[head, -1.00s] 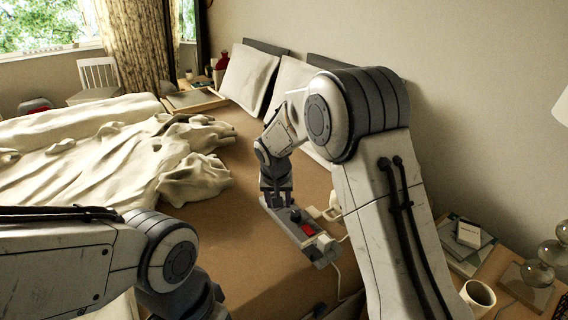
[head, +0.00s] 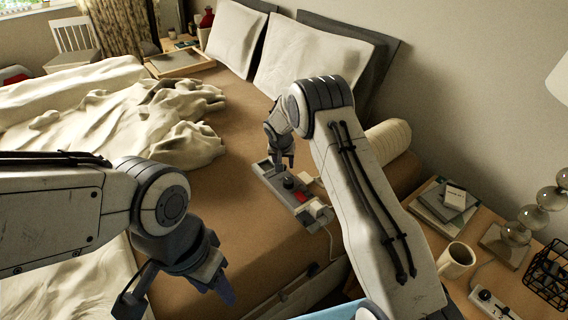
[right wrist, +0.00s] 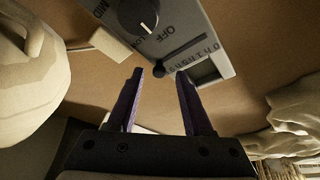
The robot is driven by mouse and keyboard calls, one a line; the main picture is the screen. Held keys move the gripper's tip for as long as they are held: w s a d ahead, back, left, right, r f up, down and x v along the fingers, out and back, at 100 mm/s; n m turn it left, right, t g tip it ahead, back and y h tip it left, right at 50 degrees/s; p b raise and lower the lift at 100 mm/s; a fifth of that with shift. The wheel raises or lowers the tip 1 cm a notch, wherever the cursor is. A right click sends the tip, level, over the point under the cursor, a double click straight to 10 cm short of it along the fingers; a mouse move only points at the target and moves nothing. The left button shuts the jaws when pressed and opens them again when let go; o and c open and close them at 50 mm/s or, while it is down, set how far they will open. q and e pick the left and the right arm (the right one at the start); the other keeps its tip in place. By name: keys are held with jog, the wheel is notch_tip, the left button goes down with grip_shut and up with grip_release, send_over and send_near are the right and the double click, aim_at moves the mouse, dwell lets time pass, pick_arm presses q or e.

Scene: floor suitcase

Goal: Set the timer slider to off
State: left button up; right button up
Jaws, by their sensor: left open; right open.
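A grey control box (head: 292,203) lies on the brown bed, with a dark knob and a red switch. In the right wrist view, the box (right wrist: 196,28) shows a round dial (right wrist: 138,17) with OFF, LOW and MID labels. The timer slider's small black knob (right wrist: 159,70) sits beside a printed number scale. My right gripper (right wrist: 158,77) is open, its two fingers on either side of the slider knob in the picture; contact cannot be told. In the head view, it (head: 280,163) is over the box's far end. My left gripper (head: 175,296) is open and empty at the lower left.
A cream bolster (head: 388,138) and pillows (head: 312,65) lie behind the box. Rumpled bedding (head: 150,125) covers the bed's left. A nightstand at right holds a mug (head: 455,260), books and a lamp. A white cord runs from the box.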

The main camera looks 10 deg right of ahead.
jog(key=shift+d+f, duration=0.1)
jog(key=shift+f, duration=0.1)
jog(key=shift+c, duration=0.3)
grip_shut()
dwell(1.0)
